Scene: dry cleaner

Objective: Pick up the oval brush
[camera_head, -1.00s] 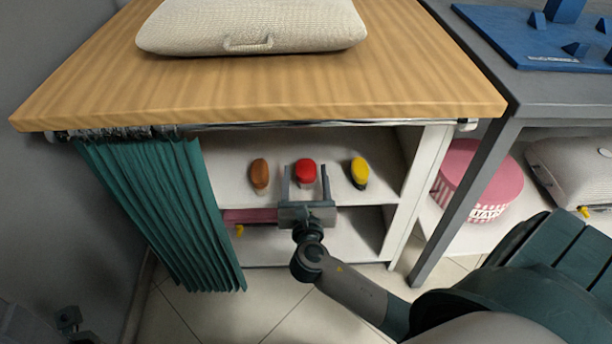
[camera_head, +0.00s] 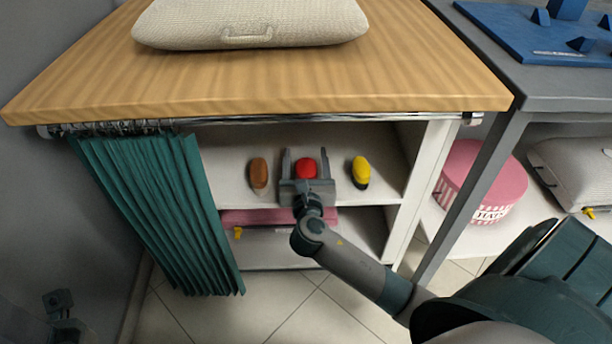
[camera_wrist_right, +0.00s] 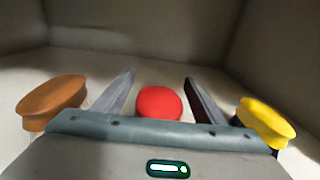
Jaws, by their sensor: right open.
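Three brush-like objects stand in a row on the upper shelf (camera_head: 228,160): a brown one (camera_head: 259,172), a red one (camera_head: 306,168) and a yellow one (camera_head: 360,170) with a dark lower part. My right gripper (camera_head: 305,153) is open, with its fingers on either side of the red one. The right wrist view shows the red rounded top (camera_wrist_right: 159,102) between the open fingers (camera_wrist_right: 160,76), the brown oval top (camera_wrist_right: 52,97) outside left and the yellow oval top (camera_wrist_right: 267,118) outside right. The red one's underside is hidden. My left gripper (camera_head: 62,303) shows dimly at lower left.
A wooden tabletop (camera_head: 250,85) with a pale cushion (camera_head: 250,22) overhangs the shelf. A green curtain (camera_head: 155,210) hangs at its left, a white side panel (camera_head: 425,180) at its right. A pink folded item (camera_head: 275,218) lies on the lower shelf. A pink hat box (camera_head: 480,185) stands right.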

